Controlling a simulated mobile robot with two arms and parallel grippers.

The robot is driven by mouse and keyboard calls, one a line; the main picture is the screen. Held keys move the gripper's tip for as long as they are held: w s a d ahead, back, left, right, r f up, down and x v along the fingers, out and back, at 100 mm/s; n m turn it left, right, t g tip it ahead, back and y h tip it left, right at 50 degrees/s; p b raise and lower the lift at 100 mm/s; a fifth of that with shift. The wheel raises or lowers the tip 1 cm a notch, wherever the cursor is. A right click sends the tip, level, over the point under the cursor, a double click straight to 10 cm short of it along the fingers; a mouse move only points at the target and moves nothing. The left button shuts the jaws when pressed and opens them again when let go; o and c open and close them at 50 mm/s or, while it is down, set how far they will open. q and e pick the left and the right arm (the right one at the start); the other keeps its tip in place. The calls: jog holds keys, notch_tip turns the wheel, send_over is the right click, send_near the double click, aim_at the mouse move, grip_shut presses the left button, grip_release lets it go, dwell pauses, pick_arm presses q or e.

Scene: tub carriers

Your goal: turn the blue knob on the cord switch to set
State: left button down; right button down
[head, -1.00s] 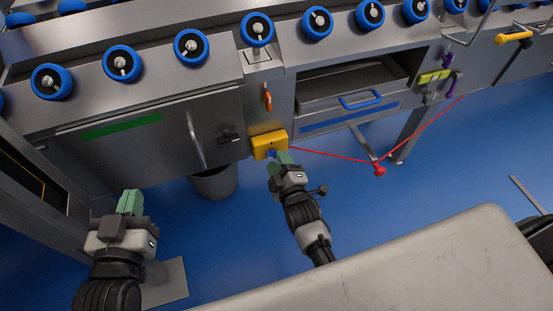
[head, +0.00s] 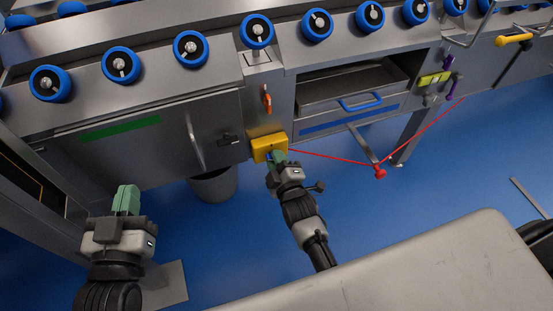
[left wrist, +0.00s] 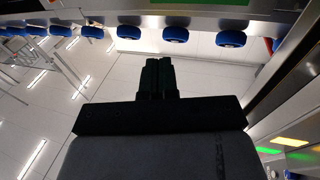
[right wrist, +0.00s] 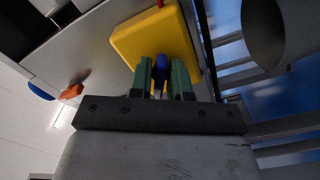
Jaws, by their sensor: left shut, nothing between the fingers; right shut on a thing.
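The cord switch is a yellow box (head: 268,146) on the front of the steel machine, with a red cord running right from it. It fills the upper middle of the right wrist view (right wrist: 152,38). Its blue knob (right wrist: 160,64) shows between the green fingers of my right gripper (right wrist: 161,76), which is shut on it. In the head view the right gripper (head: 279,158) covers most of the knob. My left gripper (head: 126,199) is shut and empty at the lower left, away from the machine. Its fingers also show closed together in the left wrist view (left wrist: 159,76).
A red cord (head: 335,158) runs to a red piece (head: 380,172) low on the right. An orange handle (head: 267,103) sits above the box. A grey bin (head: 213,185) stands below. A drawer with a blue handle (head: 361,102) is to the right.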

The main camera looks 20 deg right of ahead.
pick_arm(q)
jog(key=s+a+f+g+y+p, duration=0.2)
jog(key=s+f+g, duration=0.3)
jog(key=s+g, duration=0.1)
jog(key=s+a+f+g+y+p, duration=0.2)
jog(key=s+a+f+g+p, duration=0.1)
jog(key=s+f+g, duration=0.3)
jog(key=shift+s+a+f+n+g, duration=0.35)
jog(key=shift+s+n+g, duration=0.1)
jog(key=shift+g, duration=0.85)
pick_arm(e)
jog(key=shift+a+f+m, duration=0.1)
jog(key=shift+m, duration=2.95)
jog(key=shift+a+f+m, duration=0.1)
jog(key=shift+m, duration=2.95)
jog(key=c, duration=1.1)
grip_release()
jog(key=shift+r, duration=0.1)
